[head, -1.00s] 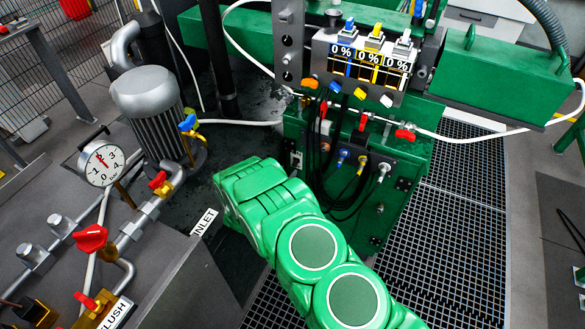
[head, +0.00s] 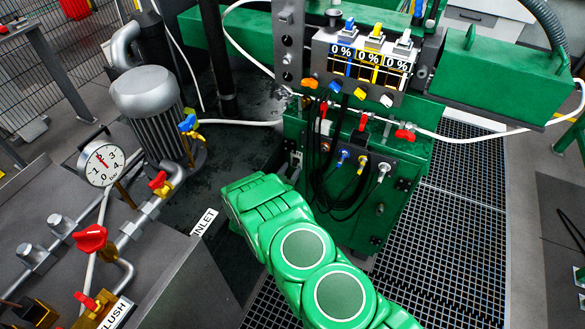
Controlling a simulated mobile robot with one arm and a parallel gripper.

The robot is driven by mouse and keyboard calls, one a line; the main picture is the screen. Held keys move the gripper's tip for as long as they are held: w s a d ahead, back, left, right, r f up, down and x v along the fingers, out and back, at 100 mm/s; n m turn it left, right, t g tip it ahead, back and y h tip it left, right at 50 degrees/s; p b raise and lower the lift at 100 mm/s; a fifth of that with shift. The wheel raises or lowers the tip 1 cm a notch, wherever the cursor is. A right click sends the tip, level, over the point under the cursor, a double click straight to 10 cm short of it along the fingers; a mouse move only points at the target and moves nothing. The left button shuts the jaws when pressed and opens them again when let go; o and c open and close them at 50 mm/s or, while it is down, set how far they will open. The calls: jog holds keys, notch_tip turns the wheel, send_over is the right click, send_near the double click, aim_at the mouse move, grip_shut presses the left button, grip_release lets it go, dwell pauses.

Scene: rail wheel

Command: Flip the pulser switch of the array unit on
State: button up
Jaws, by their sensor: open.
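The green cabinet (head: 395,205) stands in the middle, with a dark grey panel of three 0 % displays (head: 368,62) above it. Blue, yellow and white connectors (head: 362,164) sit on its front, with black cables hanging beside them. A small silver switch-like fitting (head: 297,157) is at the cabinet's left front edge; I cannot read a label or tell its position. My green arm reaches up from the bottom. My gripper (head: 290,173) is mostly hidden behind my wrist; only a small grey part shows, close to the fitting. Contact cannot be made out.
On the left is a bench with a pressure gauge (head: 101,163), red valve handles (head: 91,238) and pipes. A grey motor (head: 152,110) stands behind it. A white hose (head: 470,137) runs right from the cabinet. Grated floor (head: 440,245) lies open to the right.

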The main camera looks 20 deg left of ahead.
jog(key=shift+w, duration=0.9)
grip_shut()
